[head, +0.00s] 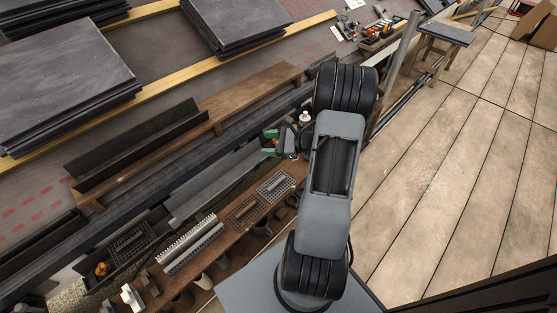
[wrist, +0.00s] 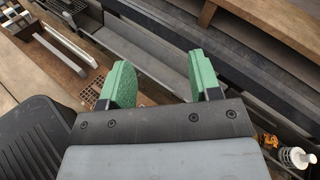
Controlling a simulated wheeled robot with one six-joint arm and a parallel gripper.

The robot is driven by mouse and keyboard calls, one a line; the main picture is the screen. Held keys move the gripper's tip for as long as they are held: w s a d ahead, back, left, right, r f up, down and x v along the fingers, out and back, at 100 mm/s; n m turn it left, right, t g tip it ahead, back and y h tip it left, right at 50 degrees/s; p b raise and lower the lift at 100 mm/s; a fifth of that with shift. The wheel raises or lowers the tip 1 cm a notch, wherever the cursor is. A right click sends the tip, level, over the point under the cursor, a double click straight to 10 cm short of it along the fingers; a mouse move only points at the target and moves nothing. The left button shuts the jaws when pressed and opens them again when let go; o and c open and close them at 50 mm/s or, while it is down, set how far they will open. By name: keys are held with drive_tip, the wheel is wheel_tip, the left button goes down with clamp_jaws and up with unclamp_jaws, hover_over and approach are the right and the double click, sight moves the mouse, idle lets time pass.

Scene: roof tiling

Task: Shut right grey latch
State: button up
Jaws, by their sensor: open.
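My gripper (head: 268,143) has two green fingers, spread apart with nothing between them. In the wrist view the open gripper (wrist: 162,82) is above a long grey trough (wrist: 150,50). The trough (head: 205,190) also shows in the head view, running from the gripper toward the lower left. I cannot pick out the right grey latch for certain in either view; it may be too small or hidden by my arm.
A brown wooden plank (head: 245,98) runs behind the trough. The brown bench (head: 222,243) in front carries grates and pale ribbed strips (head: 188,243). A white bottle (wrist: 297,157) stands at the wrist view's lower right. Dark slate stacks (head: 60,75) lie at upper left.

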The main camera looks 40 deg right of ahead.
drive_tip(key=s+d+f+m+t+h+b, duration=0.2)
drive_tip(key=d+f+m+t+h+b, duration=0.45)
drive_tip(key=d+f+m, duration=0.6)
drive_tip(key=shift+w+a+f+n+h+b, duration=0.2)
drive_tip(key=shift+w+f+n+b, duration=0.35)
drive_tip(key=shift+w, duration=1.65)
drive_tip(key=shift+w+a+f+n+h+b, duration=0.15)
drive_tip(key=shift+w+f+b, duration=0.6)
drive_tip(key=shift+w, duration=1.4)
drive_tip(key=shift+w+a+f+n+h+b, duration=0.2)
drive_tip(key=shift+w+f+n+b, duration=0.45)
drive_tip(key=shift+w, duration=1.55)
drive_tip(key=shift+r, duration=0.15)
drive_tip(key=c, duration=0.9)
